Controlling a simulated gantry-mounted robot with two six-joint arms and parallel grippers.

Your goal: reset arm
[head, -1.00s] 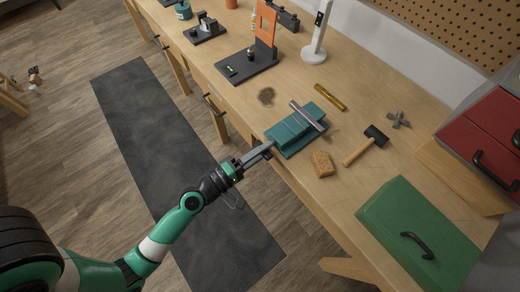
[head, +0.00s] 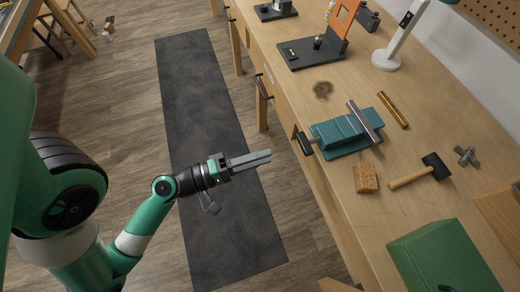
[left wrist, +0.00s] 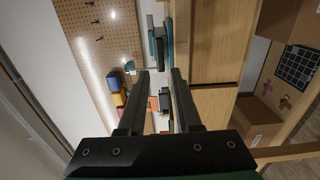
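My left gripper (head: 268,158) is in the head view, over the dark floor mat and off the front edge of the bench. It is empty. In the left wrist view its two fingers (left wrist: 160,78) stand apart with a clear gap and nothing between them. The teal vise (head: 337,135) sits at the bench's front edge, to the right of the fingertips and apart from them. A grey metal bar (head: 366,122) lies across its top. My right gripper is not in view.
The wooden bench (head: 290,100) holds a sponge-like brown block (head: 366,179), a mallet (head: 410,178), a brass-coloured rod (head: 392,109), a green box (head: 445,262) and a dark stand with an orange plate (head: 343,15). The space above the floor mat (head: 200,100) is free around my left arm.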

